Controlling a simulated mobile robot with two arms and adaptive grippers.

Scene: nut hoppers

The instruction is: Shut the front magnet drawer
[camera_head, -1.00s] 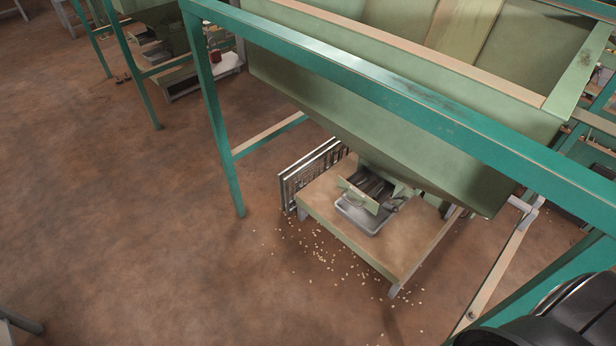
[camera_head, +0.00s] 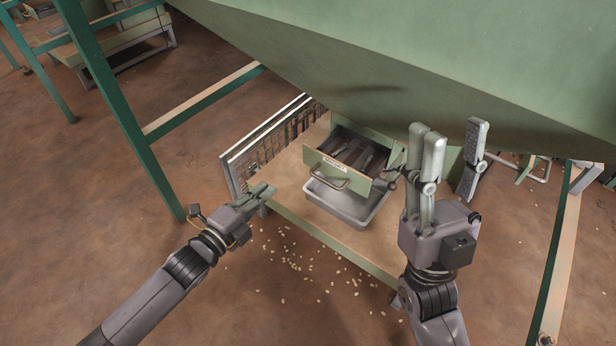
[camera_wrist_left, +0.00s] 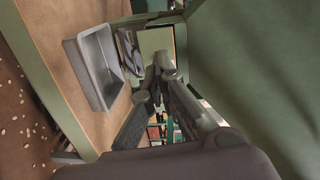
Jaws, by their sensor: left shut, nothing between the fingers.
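The magnet drawer (camera_head: 340,178) has a pale green front with a white label and a bar handle (camera_head: 325,172). It stands pulled out under the hopper, with dark bars showing inside. It hangs over a grey metal tray (camera_head: 343,206), which also shows at left in the left wrist view (camera_wrist_left: 97,68). My left gripper (camera_head: 266,190) is shut and empty, left of the drawer and apart from it. In the left wrist view its fingers (camera_wrist_left: 160,68) converge. My right gripper (camera_head: 450,150) is right of the drawer, fingers raised and spread, with nothing between them.
The green hopper (camera_head: 420,70) overhangs the drawer from behind. A wooden platform (camera_head: 300,213) carries the tray. A metal grille panel (camera_head: 275,140) stands at its left edge. A green frame leg (camera_head: 120,110) rises further left. Spilled nuts lie on the floor (camera_head: 250,300) in front.

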